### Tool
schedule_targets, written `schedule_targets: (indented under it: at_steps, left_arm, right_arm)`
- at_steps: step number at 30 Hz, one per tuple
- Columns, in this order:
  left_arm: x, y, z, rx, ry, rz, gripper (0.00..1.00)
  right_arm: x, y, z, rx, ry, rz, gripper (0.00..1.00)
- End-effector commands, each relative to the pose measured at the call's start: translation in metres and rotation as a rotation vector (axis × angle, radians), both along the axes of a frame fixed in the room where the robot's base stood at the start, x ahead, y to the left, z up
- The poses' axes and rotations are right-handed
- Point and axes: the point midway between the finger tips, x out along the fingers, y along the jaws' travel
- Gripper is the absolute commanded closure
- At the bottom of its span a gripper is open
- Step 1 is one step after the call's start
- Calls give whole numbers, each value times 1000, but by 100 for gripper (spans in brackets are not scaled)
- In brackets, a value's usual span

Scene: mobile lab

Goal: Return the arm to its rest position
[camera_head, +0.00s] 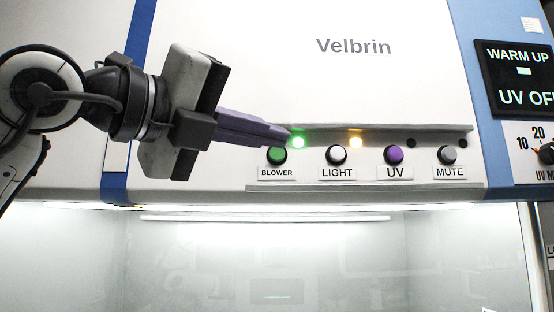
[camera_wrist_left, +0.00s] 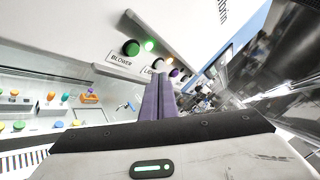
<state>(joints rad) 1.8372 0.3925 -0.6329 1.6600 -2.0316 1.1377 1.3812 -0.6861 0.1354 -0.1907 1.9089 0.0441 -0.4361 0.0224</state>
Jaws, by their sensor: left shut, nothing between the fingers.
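My left arm comes in from the left in the head view, in front of the upper panel of a white and blue cabinet. My left gripper (camera_head: 287,134) has purple fingers that are shut together with nothing between them. Their tips are close to the green BLOWER button (camera_head: 278,155), a little above it in the picture; I cannot tell if they touch anything. In the left wrist view the shut fingers (camera_wrist_left: 158,82) point toward the button panel, and the BLOWER button (camera_wrist_left: 131,48) shows to their upper left. My right gripper is not in view.
The cabinet panel (camera_head: 390,85) has a LIGHT button (camera_head: 336,155), a purple UV button (camera_head: 394,155) and a MUTE button (camera_head: 447,155). A green lamp (camera_head: 298,142) and an amber lamp (camera_head: 355,142) are lit. A display (camera_head: 518,78) reads WARM UP. The lit work chamber (camera_head: 300,260) lies below.

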Motion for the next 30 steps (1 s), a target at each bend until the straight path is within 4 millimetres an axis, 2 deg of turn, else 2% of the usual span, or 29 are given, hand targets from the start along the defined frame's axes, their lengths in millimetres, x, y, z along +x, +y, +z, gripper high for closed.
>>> schedule_targets:
  at_steps: [8,11,14,18,21,26,30]
  left_arm:
    - [1,-1,-3,-1,4,-6,100]
    - [7,-10,-21,-3,36,-58,100]
    - [15,-28,-59,-27,101,-178,100]
    - [18,-52,-121,-148,216,-404,100]
    - [18,-58,-157,-290,294,-534,100]
    - [29,-45,-210,-586,420,-644,100]
    - [50,-18,-263,-884,535,-630,100]
  right_arm:
    - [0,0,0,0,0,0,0]
    - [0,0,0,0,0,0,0]
    - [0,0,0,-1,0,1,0]
    - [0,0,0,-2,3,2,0]
    - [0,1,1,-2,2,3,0]
    - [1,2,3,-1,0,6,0]
    - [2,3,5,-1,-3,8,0]
